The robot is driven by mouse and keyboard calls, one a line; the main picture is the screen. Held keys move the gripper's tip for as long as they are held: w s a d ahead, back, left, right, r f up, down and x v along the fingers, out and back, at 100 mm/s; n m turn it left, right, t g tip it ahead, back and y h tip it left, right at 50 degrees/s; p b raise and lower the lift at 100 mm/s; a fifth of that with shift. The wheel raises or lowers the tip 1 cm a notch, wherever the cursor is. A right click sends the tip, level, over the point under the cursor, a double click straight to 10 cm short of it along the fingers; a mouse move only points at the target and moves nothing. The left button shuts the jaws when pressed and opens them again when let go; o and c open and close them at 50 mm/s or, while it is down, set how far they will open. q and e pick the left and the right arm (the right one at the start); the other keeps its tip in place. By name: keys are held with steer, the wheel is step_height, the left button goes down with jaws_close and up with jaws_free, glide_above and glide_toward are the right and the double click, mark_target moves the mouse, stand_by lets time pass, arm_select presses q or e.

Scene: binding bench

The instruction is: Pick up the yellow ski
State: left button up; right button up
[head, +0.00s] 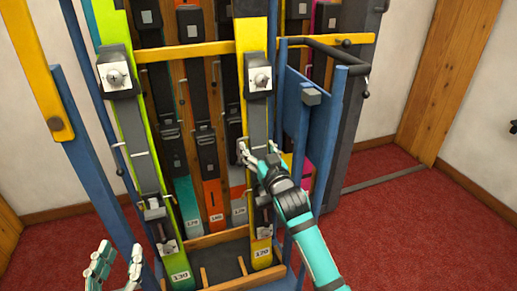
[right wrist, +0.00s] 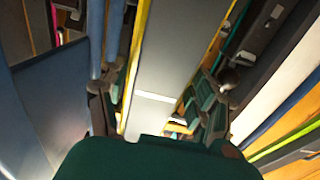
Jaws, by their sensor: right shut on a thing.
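The yellow ski (head: 251,38) stands nearly upright in the rack, with a grey binding strip along it and a 170 label low down. My right gripper (head: 257,154) is shut on this ski around its middle, below the binding's upper part. In the right wrist view, the fingers (right wrist: 165,88) lie on either side of the ski's grey strip (right wrist: 158,80), and its yellow edge shows. The ski's lower end still stands at the wooden base of the rack. My left gripper (head: 116,264) is open and empty at the bottom left, its fingers apart.
A lime-green ski (head: 106,20) labelled 130 stands to the left. Several other skis stand close behind. A yellow crossbar (head: 185,51) and blue rack posts (head: 330,130) frame them. A wooden base tray (head: 215,236) with dividers is below. Red carpet (head: 400,225) is clear at right.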

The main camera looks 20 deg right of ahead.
steer(key=shift+r, duration=0.4)
step_height(320, 180, up, 3)
steer(key=shift+r+p, duration=0.2)
steer(key=shift+p, duration=0.7)
steer(key=p, duration=0.3)
glide_toward(258, 137)
steer(key=s+r, duration=0.1)
steer(key=s, duration=0.4)
arm_select(q)
steer(key=s+a+f+g+y, duration=0.2)
steer(key=s+a+f+g, duration=0.1)
steer(key=s+f+g, duration=0.4)
steer(key=s+a+f+g+y, duration=0.2)
steer(key=s+a+f+g, duration=0.1)
steer(key=s+f+g, duration=0.4)
steer(key=shift+a+f+n, duration=0.15)
steer(key=shift+f+n, duration=0.25)
steer(key=shift+f, duration=1.1)
arm_select(e)
steer(key=shift+s+a, duration=0.45)
steer(key=shift+s, duration=0.05)
arm_select(q)
steer(key=shift+s+p, duration=0.15)
steer(key=shift+p, duration=0.2)
arm_select(e)
steer(key=shift+r, duration=0.1)
